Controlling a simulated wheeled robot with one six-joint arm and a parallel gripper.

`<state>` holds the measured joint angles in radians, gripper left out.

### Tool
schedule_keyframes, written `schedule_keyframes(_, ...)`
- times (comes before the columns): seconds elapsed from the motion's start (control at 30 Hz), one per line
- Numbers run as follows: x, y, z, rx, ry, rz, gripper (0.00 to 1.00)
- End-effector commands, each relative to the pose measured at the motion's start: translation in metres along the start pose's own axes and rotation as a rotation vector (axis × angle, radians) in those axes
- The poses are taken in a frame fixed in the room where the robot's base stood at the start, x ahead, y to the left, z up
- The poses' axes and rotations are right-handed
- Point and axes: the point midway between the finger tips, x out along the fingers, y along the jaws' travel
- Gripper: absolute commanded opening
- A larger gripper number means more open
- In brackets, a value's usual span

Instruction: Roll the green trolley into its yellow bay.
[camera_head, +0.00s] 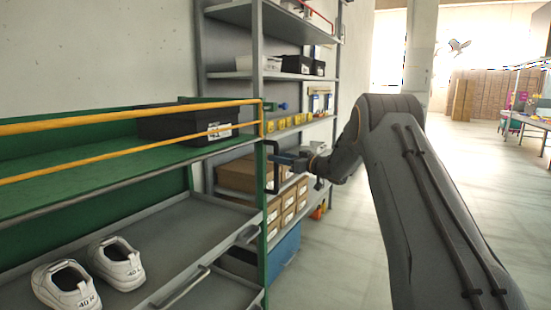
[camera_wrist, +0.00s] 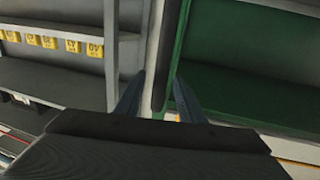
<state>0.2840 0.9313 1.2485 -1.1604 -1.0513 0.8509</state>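My gripper (camera_head: 282,158) is at that handle. In the wrist view its two fingers (camera_wrist: 159,80) stand apart, with the dark handle bar (camera_wrist: 163,45) between them and a gap at the left finger. The trolley's green side (camera_wrist: 250,45) lies to the right of the bar. I cannot make out the yellow bay in either view.
The trolley carries a dark bin (camera_head: 180,125) on top and white shoes (camera_head: 116,262) on a grey tray (camera_head: 190,215). A grey shelf rack (camera_head: 258,60) with boxes stands close behind it against the wall. Open floor (camera_head: 340,265) lies to the right.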

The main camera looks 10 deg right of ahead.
Motion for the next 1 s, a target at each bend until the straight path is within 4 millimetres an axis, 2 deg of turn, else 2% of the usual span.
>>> schedule_keyframes(0.2, -0.036, 0.0, -0.001, 0.0, 0.0, 0.001, 0.36)
schedule_keyframes(0.4, -0.056, -0.001, -0.001, -0.001, 0.001, -0.001, 0.36)
schedule_keyframes(0.83, -0.059, -0.002, -0.003, -0.002, -0.005, 0.012, 0.36)
schedule_keyframes(1.0, -0.062, -0.006, -0.012, 0.002, -0.08, 0.166, 0.36)
